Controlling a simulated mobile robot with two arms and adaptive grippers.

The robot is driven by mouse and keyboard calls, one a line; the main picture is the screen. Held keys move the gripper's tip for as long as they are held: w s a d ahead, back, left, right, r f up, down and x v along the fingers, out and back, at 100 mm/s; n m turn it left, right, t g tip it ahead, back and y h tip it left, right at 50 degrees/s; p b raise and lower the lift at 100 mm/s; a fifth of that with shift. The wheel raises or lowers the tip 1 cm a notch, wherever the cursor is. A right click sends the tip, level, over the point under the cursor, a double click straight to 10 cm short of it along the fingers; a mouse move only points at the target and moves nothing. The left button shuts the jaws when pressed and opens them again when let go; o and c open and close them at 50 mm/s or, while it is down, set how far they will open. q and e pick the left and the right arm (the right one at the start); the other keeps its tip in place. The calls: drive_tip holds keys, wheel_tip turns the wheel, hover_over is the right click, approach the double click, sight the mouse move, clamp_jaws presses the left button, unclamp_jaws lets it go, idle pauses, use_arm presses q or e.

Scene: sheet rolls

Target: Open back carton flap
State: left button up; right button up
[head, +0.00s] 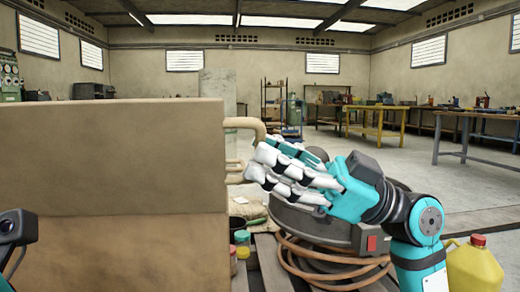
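A large brown carton (135,250) fills the left of the head view. A wide flat panel of it, which looks like a flap (110,155), stands upright above its lower wall. The carton's inside and any flap behind this panel are hidden. My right gripper (262,165) is just right of the panel's right edge, its white and teal fingers pointing left. The fingers overlap in this view, so I cannot tell whether they are open or shut. I see nothing held in them. Part of my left arm shows at the left edge; its gripper is not seen.
A tan curved pipe-like piece (245,124) sticks out beside the panel near my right fingers. A dark round machine with a brown hose (335,258) and small jars (242,237) are below. A yellow jug (474,265) stands right. Workbenches are far back, with open floor before them.

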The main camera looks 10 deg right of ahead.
drive_tip(key=v, duration=1)
drive_tip(key=shift+d, duration=0.15)
drive_tip(key=shift+c, duration=0.4)
